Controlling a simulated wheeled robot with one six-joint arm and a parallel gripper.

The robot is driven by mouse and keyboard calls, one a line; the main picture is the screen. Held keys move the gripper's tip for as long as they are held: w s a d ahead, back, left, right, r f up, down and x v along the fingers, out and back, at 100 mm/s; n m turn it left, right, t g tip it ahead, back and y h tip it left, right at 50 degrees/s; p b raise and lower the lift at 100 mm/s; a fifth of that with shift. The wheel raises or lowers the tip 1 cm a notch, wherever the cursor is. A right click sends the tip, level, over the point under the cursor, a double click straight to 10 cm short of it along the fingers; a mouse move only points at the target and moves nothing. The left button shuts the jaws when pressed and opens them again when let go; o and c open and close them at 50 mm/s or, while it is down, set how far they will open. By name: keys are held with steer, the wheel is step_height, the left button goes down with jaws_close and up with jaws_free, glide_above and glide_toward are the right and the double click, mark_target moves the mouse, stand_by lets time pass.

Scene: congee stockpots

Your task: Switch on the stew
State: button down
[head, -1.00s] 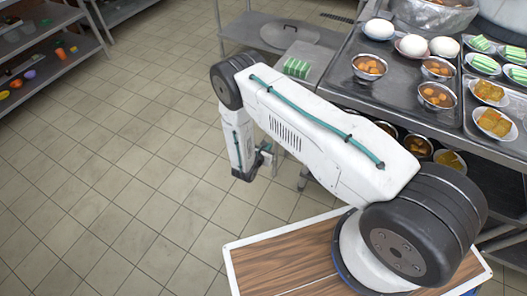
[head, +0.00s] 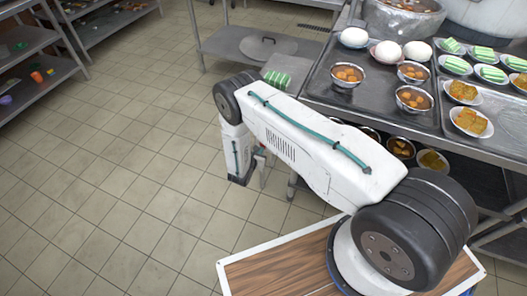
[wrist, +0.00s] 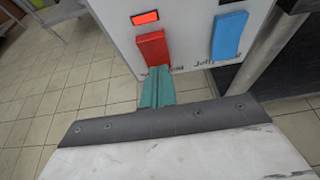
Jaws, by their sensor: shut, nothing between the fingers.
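In the wrist view a pale switch panel (wrist: 185,28) carries a red rocker switch (wrist: 152,48) and, to its right, a blue switch (wrist: 229,36). A small red indicator (wrist: 145,18) glows above the red switch. The label under the red switch is mostly covered by my fingers; the one under the blue switch seems to begin "Jell". My gripper (wrist: 158,72) is shut and empty, its teal fingertips just below the red switch's lower end. I cannot tell whether they touch it. In the head view my arm hides most of the gripper and the panel.
A steel counter (head: 318,88) on the right holds bowls, white buns and plates of sweets, with a large pot (head: 402,18) behind. A low steel table (head: 222,42) with a round lid stands at the back. Shelves (head: 35,78) line the left. The tiled floor between is clear.

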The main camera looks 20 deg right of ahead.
steer(key=shift+r, duration=0.1)
steer(key=shift+r, duration=0.75)
